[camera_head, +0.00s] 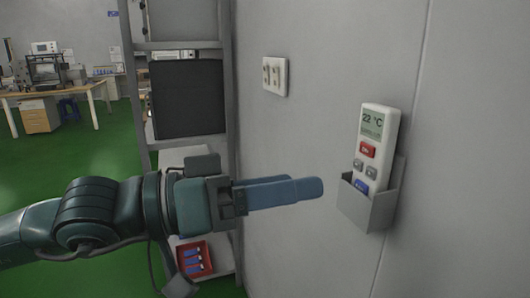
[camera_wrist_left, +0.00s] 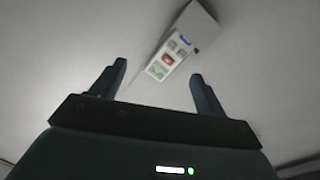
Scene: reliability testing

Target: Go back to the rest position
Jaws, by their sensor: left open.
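My left gripper (camera_head: 312,188) reaches in from the left in the head view, with its blue fingers pointing right, just left of a wall holder. In the left wrist view my left gripper (camera_wrist_left: 158,80) has its two fingers spread apart with nothing between them. A white remote control (camera_head: 372,150) showing 22 °C stands upright in the grey wall holder (camera_head: 380,208). The remote also shows in the left wrist view (camera_wrist_left: 168,58), beyond the fingertips, with the holder (camera_wrist_left: 197,25) above it. The gripper appears apart from the remote. My right gripper is not in view.
A white switch plate (camera_head: 275,76) is on the grey wall. A metal shelf rack (camera_head: 228,110) stands behind my left arm, with a red bin (camera_head: 194,258) low on it. A wooden desk (camera_head: 75,88) with equipment is far left. Green floor is open at left.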

